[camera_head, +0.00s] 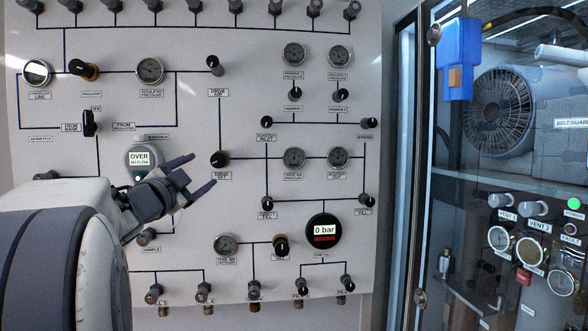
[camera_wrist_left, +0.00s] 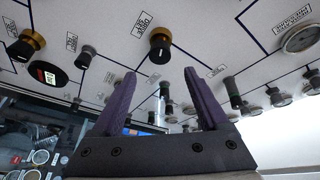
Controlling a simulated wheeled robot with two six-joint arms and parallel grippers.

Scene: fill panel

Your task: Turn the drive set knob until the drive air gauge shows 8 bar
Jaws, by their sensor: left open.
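The drive set knob (camera_head: 220,159) is a black knob with a gold base and a pale pointer mark, left of centre on the white panel. In the left wrist view a gold-based black knob (camera_wrist_left: 160,48) sits ahead of the gap between the fingers. The drive air gauge (camera_head: 294,157) is a small round dial to its right; its reading is too small to tell. My left gripper (camera_head: 203,169) is open, its two purple fingers pointing at the drive set knob from the lower left. Nothing is between the fingers. My right gripper is out of view.
A 0 bar display (camera_head: 323,230) and another gold-based knob (camera_head: 281,245) are lower right. The drive air valve (camera_head: 213,64) is above the set knob. An OVER display (camera_head: 140,158) is beside my gripper. A glass-fronted cabinet (camera_head: 403,170) stands at right.

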